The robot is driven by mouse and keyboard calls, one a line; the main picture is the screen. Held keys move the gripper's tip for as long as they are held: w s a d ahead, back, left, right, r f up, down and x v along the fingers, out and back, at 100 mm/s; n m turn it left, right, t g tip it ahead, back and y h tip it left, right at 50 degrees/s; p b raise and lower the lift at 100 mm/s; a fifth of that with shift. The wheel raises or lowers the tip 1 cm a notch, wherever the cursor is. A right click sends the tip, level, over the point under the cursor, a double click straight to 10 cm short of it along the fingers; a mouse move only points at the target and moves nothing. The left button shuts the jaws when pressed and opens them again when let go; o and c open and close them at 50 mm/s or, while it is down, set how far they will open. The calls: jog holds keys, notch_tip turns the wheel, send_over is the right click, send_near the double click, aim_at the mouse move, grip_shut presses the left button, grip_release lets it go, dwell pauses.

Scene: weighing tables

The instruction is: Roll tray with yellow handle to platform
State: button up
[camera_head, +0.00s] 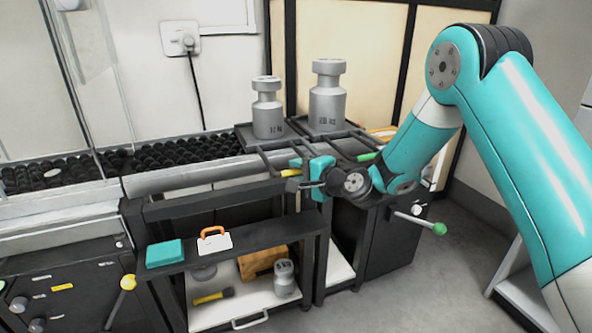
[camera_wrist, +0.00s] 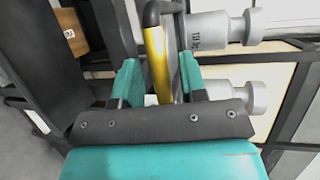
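The yellow handle (camera_head: 290,172) sticks out from the front of the left tray (camera_head: 246,134), which bears a grey 10 kg weight (camera_head: 267,108). My gripper (camera_head: 300,178) is at this handle. In the wrist view the yellow handle (camera_wrist: 158,62) lies between the two teal fingers of my gripper (camera_wrist: 157,75). The fingers stand apart with some gap beside the handle, so the gripper looks open around it. The tray's base is partly hidden by its frame and my gripper. Which surface is the platform, I cannot tell for sure.
A bed of black rollers (camera_head: 150,155) runs left of the tray. A second tray with a green handle (camera_head: 367,156) and a larger grey weight (camera_head: 327,98) stands close on the right. A lever with a green knob (camera_head: 440,229) juts out below. A shelf (camera_head: 250,237) lies in front.

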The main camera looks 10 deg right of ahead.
jog(key=shift+w+a+f, duration=0.15)
jog(key=shift+w+a, duration=0.15)
jog(key=shift+w, duration=0.2)
grip_shut()
jog(key=shift+a, duration=0.1)
